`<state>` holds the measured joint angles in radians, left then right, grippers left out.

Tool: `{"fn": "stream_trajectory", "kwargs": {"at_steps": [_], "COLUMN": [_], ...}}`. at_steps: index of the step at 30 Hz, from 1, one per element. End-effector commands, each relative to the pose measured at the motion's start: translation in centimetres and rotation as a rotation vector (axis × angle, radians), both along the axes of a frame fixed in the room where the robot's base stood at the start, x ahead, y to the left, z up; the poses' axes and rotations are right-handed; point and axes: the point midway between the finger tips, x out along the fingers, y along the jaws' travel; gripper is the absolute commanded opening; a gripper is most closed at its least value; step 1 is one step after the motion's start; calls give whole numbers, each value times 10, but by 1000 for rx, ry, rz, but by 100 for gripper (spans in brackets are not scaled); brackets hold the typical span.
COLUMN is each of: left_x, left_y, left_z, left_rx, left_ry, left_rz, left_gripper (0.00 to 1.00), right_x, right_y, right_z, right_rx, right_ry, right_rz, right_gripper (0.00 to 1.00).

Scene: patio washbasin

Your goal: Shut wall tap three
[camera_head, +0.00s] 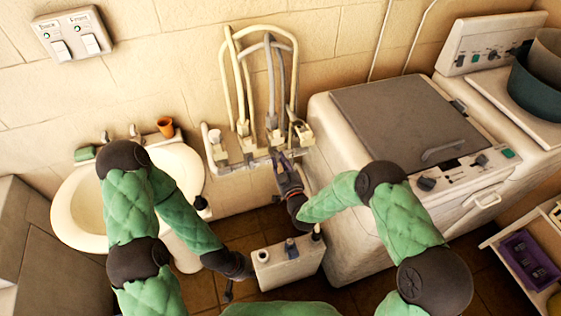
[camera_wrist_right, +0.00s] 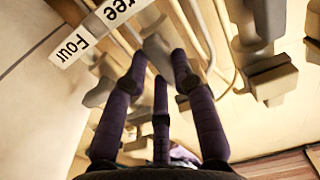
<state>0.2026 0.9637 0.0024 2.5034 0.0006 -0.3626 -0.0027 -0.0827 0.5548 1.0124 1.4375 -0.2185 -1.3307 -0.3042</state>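The row of wall taps (camera_head: 248,153) is mounted low on the wall between the basin and the washing machine, with hoses on it. An upside-down label ending in "ree" (camera_wrist_right: 122,8) is above, beside a label "Four" (camera_wrist_right: 76,46). My left gripper (camera_head: 228,290) hangs low beside a pale box; its fingers are too small to read.
The basin (camera_head: 78,212) is on the left, with an orange cup (camera_head: 166,127) at its back edge. A grey-lidded washing machine (camera_head: 410,115) stands close to the right of the taps. The pale box (camera_head: 288,262) is on the floor below. Hoses (camera_head: 240,75) arch above the taps.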

Motion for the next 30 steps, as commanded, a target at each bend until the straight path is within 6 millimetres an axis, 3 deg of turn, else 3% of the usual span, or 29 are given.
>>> {"fn": "stream_trajectory", "kwargs": {"at_steps": [14,30], "left_x": [0,0], "left_y": [0,0], "left_z": [-11,-51], "left_rx": [0,0], "left_ry": [0,0], "left_rz": [0,0], "left_gripper": [0,0], "right_x": [1,1], "right_y": [0,0], "right_z": [-2,-5], "right_rx": [100,555], "right_ry": [31,177], "right_rz": [0,1], "right_gripper": [0,0]}}
